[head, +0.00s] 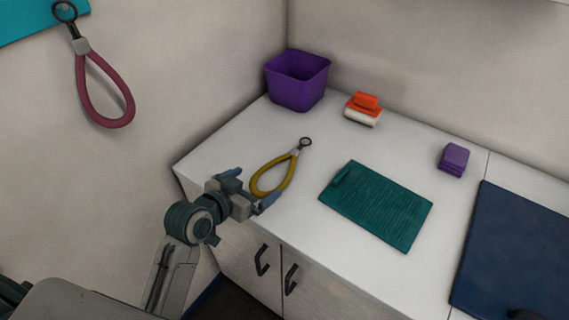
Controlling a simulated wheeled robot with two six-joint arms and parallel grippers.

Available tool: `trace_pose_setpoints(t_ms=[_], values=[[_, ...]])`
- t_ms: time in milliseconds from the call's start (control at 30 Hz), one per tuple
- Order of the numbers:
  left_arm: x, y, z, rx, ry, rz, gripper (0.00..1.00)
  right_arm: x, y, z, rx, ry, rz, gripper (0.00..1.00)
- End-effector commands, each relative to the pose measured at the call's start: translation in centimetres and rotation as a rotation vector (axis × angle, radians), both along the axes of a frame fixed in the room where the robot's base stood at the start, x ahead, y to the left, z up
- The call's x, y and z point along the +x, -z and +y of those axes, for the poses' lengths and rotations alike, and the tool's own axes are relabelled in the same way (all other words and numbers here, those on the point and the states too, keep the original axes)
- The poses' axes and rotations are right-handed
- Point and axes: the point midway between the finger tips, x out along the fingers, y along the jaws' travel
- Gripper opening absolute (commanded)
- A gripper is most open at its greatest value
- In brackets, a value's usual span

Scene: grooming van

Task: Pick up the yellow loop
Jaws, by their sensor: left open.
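The yellow loop (275,174) lies on the white counter, with a grey clasp and a dark ring at its far right end. My left gripper (250,188) is at the counter's front left edge, at the near end of the loop. Its two blue-tipped fingers are spread apart, one to the left of the loop and one close to its near right side. I cannot tell whether a finger touches the loop. Nothing is held. My right gripper is not clearly in view.
The counter (233,137) also holds a purple bin (298,82), an orange and cream brush (363,109), a ribbed green mat (377,205), a purple block (454,160) and a dark blue mat (515,255). A red loop (104,121) hangs on the left wall. Cabinet handles (262,260) stick out below the front edge.

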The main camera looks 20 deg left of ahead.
Motion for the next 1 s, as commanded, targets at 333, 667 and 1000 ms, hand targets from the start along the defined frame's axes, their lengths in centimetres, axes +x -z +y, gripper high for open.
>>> trace_pose_setpoints(t_ms=[333, 667, 1000], values=[[3.4, 1.3, -1.3, -0.002, -0.001, 0.001, 1.00, -2.7, -0.7, 1.8, 0.020, 0.007, 0.030, 0.36], [7.1, 2.7, -3.0, -0.002, -0.001, 0.002, 1.00, -0.9, -2.5, 0.9, 0.010, 0.004, 0.008, 0.36], [7.6, 3.1, -3.2, -0.001, -0.001, 0.000, 0.94, -1.1, -2.5, 0.4, 0.005, 0.002, 0.013, 0.36]])
